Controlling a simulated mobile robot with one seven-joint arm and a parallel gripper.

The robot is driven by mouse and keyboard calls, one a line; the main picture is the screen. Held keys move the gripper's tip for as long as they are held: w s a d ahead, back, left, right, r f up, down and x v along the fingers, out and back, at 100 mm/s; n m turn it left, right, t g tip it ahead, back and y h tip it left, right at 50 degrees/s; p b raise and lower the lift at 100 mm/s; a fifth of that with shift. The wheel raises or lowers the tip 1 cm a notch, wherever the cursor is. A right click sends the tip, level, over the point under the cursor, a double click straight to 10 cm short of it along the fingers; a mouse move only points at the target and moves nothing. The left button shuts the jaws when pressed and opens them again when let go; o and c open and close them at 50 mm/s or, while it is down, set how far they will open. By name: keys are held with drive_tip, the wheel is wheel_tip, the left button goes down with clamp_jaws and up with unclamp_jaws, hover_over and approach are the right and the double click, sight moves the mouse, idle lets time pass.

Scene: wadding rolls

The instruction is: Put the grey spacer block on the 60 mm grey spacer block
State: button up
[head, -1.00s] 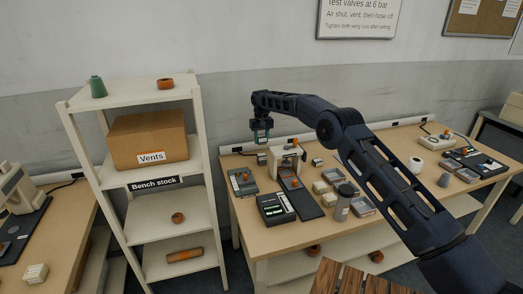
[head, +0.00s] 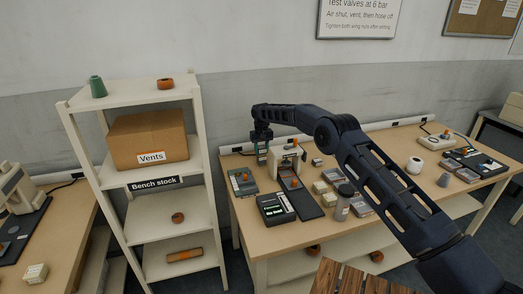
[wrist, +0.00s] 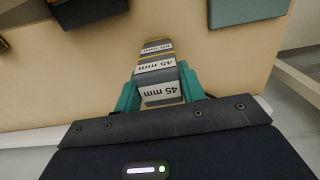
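My gripper (head: 262,156) is low over the back left of the workbench, pointing down. In the wrist view its teal fingers (wrist: 159,86) stand against both sides of a grey spacer block (wrist: 160,91) labelled 45 mm, and it is shut on it. Two 45 mm labels show, one behind the other. Just beyond them is the 60 mm grey spacer block (wrist: 156,48), in line with the held block and partly hidden by it. I cannot tell whether the two blocks touch.
A beige bench machine (head: 288,159) stands close on the right of the gripper. A grey tray (head: 243,182) and a dark case (head: 275,209) lie in front. A shelf rack (head: 203,130) stands to the left. The bench edge (wrist: 284,82) is near in the wrist view.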

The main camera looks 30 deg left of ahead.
sight(262, 147)
drive_tip(key=o, duration=0.4)
wheel_tip(262, 147, up, 12)
drive_tip(key=shift+r, duration=0.15)
idle(0.4)
